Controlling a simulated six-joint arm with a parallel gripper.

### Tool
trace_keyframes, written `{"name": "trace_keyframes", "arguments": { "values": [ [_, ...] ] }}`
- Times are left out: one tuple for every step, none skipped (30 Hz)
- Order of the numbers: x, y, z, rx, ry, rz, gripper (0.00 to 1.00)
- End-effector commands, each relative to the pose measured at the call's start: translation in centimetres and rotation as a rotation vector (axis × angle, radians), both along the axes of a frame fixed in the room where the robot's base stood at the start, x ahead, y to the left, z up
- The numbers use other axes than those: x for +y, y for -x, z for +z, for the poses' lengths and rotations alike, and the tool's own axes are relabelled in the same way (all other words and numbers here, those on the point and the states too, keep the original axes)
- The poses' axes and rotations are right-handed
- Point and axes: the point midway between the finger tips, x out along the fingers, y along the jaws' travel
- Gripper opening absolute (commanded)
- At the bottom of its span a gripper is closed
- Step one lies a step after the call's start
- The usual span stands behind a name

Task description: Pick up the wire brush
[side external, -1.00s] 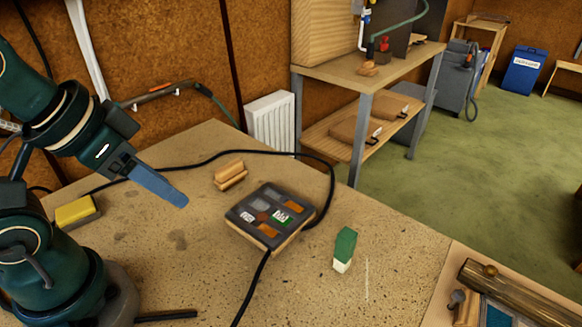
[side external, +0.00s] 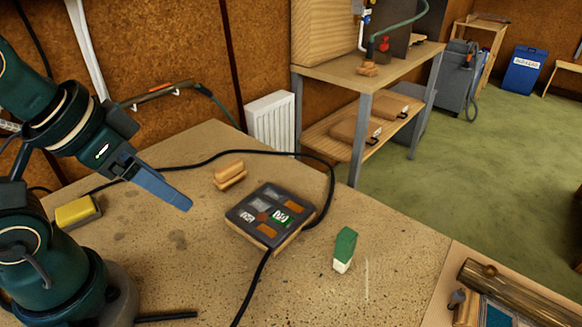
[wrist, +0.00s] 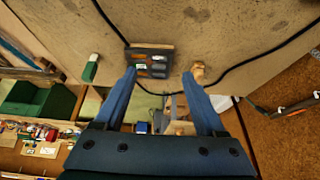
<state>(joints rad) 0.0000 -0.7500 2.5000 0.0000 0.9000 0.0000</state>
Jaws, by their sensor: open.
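I cannot tell for sure which thing is the wire brush. One small wooden piece (side external: 229,175) lies on the bench behind the dark tray; it also shows in the wrist view (wrist: 198,72), near the right fingertip. A green block with a pale end (side external: 344,249) lies right of the tray; the wrist view shows it at left (wrist: 90,68). My gripper (side external: 187,204) is above the bench, left of the tray and the wooden piece. In the wrist view its blue fingers (wrist: 159,74) are wide apart with nothing held.
The dark tray (side external: 242,211) holds several coloured pieces. A black cable (side external: 328,168) loops around it across the speckled bench (side external: 190,283). A yellow block (side external: 77,212) lies at the left near my base. A wooden rod (side external: 520,290) lies at the lower right. The front bench is mostly clear.

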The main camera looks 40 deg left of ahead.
Motion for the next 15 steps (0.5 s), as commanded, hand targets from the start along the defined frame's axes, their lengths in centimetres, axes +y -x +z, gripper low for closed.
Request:
{"name": "trace_keyframes", "arguments": {
  "values": [
    [0.0, 0.0, 0.0, 0.0, 0.0, 0.0, 0.72],
    [0.0, 0.0, 0.0, 0.0, 0.0, 0.0, 0.72],
    [0.0, 0.0, 0.0, 0.0, 0.0, 0.0, 0.72],
    [0.0, 0.0, 0.0, 0.0, -0.001, -0.003, 0.72],
    [0.0, 0.0, 0.0, 0.002, -0.004, -0.008, 0.72],
    [0.0, 0.1, 0.1, 0.005, -0.011, -0.02, 0.72],
    [0.0, -0.1, 0.4, -0.004, -0.016, -0.03, 0.72],
    [0.0, -0.3, 0.9, -0.014, -0.02, -0.038, 0.72],
    [0.0, -0.7, 1.5, -0.023, -0.027, -0.049, 0.72],
    [0.0, -1.1, 2.0, -0.025, -0.033, -0.057, 0.72],
    [0.1, -1.5, 2.4, -0.024, -0.039, -0.064, 0.72],
    [0.2, -2.2, 3.0, -0.018, -0.046, -0.071, 0.72],
    [0.3, -2.8, 3.4, -0.012, -0.052, -0.076, 0.72],
    [0.5, -3.4, 3.7, -0.005, -0.057, -0.081, 0.72],
    [0.7, -4.3, 4.1, 0.007, -0.064, -0.086, 0.72]
  ]
}}
